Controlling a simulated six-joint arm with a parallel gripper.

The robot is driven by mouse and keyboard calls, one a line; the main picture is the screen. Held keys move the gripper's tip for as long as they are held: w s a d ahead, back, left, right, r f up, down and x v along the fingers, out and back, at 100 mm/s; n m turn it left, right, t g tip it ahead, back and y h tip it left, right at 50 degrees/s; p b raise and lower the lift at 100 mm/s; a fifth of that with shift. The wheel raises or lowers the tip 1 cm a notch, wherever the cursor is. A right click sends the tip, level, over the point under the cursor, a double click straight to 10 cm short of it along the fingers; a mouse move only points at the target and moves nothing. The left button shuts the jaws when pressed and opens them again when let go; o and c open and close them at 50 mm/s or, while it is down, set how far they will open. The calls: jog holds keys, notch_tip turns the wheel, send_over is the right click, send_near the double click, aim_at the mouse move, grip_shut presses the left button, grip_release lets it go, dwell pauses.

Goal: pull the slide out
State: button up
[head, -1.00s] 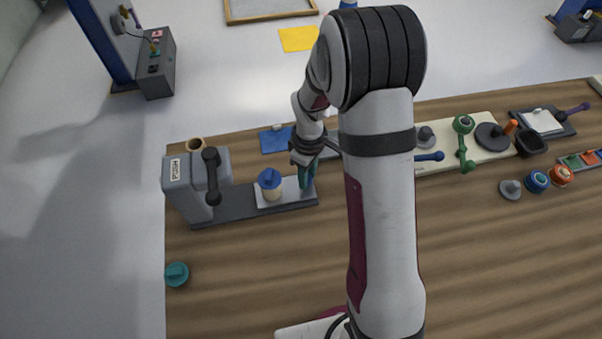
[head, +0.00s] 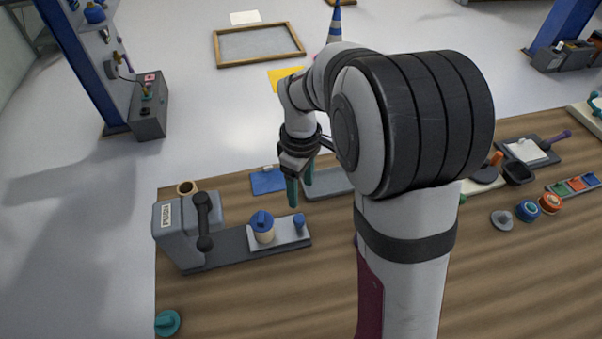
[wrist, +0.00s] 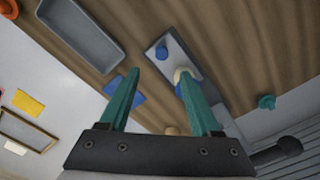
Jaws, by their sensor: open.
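The slide is a light grey plate (head: 282,238) on a dark rail (head: 222,246) that runs out from a grey machine (head: 172,226). The plate is at the rail's right end, clear of the machine. It bears a small blue knob (head: 299,221) and a cream cylinder with a blue top (head: 263,228). My gripper (head: 300,188) is open and empty, with teal fingers above and behind the knob, apart from it. In the wrist view, the knob (wrist: 162,53) shows beyond the gap between the fingertips (wrist: 158,73), and the right finger partly covers the cylinder.
The machine has a black lever (head: 203,222) in front. A blue mat (head: 267,181) and a grey tray (head: 330,184) lie behind the rail. A teal knob (head: 167,322) sits at the front left. The wood in front of the rail is clear. My arm hides the middle.

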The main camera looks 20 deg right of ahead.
notch_tip(320, 180, up, 5)
jog(key=shift+f, duration=0.2)
jog(key=s+a+r+m+y, duration=0.1)
jog(key=s+a+m, duration=0.1)
jog(key=s+m, duration=0.5)
jog(key=s+a+m, duration=0.2)
jog(key=s+m, duration=0.5)
jog(key=s, duration=1)
jog(key=shift+a+r+m+y, duration=0.3)
jog(key=shift+r+y, duration=0.1)
